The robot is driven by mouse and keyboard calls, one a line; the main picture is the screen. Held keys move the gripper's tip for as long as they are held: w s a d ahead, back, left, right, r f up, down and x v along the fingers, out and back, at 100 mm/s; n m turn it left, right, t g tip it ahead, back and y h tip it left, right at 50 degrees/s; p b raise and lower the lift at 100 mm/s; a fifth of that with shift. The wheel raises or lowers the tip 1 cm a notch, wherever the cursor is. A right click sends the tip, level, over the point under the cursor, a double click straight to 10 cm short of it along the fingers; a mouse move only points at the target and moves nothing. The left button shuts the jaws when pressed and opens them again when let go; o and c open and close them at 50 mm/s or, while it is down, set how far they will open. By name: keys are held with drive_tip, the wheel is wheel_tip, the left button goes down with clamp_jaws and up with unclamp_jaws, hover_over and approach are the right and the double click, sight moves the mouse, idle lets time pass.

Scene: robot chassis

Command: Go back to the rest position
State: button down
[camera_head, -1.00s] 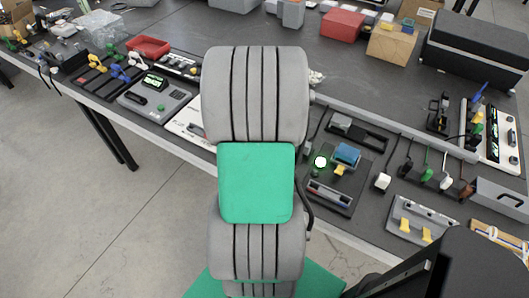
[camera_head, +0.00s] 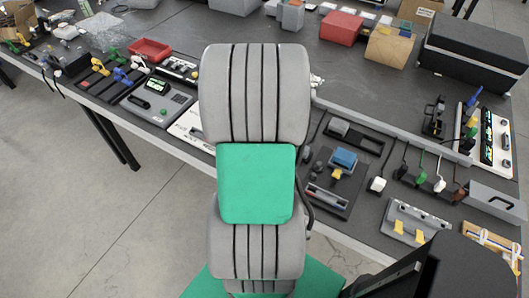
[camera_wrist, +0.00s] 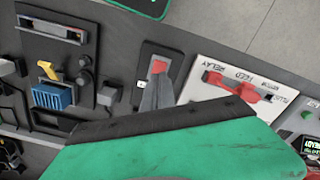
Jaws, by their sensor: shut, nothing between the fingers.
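My arm stands in the middle of the head view, grey ribbed links with a green block between them, and hides the bench behind it. My gripper is hidden there. In the wrist view, my gripper (camera_wrist: 158,94) shows as grey fingers close together, with nothing seen between them. No marker for the rest position shows.
The dark bench (camera_head: 270,32) is crowded. A black panel with a blue connector (camera_head: 344,158) lies right of my arm; the blue part also shows in the wrist view (camera_wrist: 52,96). A white switch panel (camera_wrist: 262,110) is right of my fingers. A black case (camera_head: 475,55) stands at back right. Floor is open at left.

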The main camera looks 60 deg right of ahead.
drive_tip(key=shift+r+p, duration=0.3)
drive_tip(key=shift+r, duration=0.5)
drive_tip(key=shift+s+a+f, duration=0.15)
drive_tip(key=shift+a, duration=0.1)
drive_tip(key=s+a+f+y, duration=0.1)
drive_tip(key=s+a, duration=0.3)
drive_tip(key=a, duration=0.2)
drive_tip(key=w+a+r+n+t, duration=0.1)
drive_tip(key=w+a+r+n, duration=0.2)
drive_tip(key=a, duration=0.5)
drive_tip(key=w+a+r+n+t, duration=0.1)
drive_tip(key=w+a+r+n, duration=0.3)
drive_tip(key=a+r, duration=0.2)
drive_tip(key=w+a+r+n+t+h, duration=0.1)
drive_tip(key=w+a+r+n, duration=0.3)
drive_tip(key=a, duration=0.7)
drive_tip(key=shift+w+r+t, duration=0.3)
drive_tip(key=shift+r+t, duration=0.1)
drive_tip(key=shift+t, duration=0.1)
